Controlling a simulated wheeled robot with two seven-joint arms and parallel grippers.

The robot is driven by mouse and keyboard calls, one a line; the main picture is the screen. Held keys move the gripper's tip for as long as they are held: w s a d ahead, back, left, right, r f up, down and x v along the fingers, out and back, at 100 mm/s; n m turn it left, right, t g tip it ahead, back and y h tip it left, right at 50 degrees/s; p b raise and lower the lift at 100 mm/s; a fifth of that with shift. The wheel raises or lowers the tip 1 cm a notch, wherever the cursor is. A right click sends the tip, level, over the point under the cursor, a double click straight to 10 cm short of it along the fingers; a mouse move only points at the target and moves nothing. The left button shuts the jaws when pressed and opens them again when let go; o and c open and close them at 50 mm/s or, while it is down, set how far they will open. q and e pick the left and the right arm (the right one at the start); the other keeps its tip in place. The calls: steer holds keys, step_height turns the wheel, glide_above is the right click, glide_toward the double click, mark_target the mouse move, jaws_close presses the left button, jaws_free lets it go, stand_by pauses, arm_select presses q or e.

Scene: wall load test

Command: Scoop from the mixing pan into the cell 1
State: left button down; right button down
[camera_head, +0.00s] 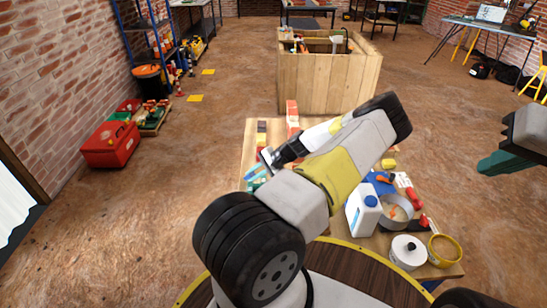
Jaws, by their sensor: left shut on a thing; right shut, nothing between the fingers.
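My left arm reaches across the middle of the head view, over the low wooden table (253,134). My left gripper (262,172) is at its far end, above the table's left part. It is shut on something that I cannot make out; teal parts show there. A round grey pan (385,222), possibly the mixing pan, stands on the table's right part with something orange in it, well right of the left gripper. I cannot pick out cell 1; my arm hides much of the table. My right gripper (494,163) is shut and empty at the right edge, over the floor.
A white jug with a blue cap (362,212), a white round pot (407,253) and a yellow ring-shaped container (445,250) crowd around the pan. Red blocks (292,110) stand on the table's far side. A wooden crate (325,82) stands beyond.

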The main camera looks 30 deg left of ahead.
stand_by(0.4)
arm_select(q)
steer(key=shift+r, duration=2.05)
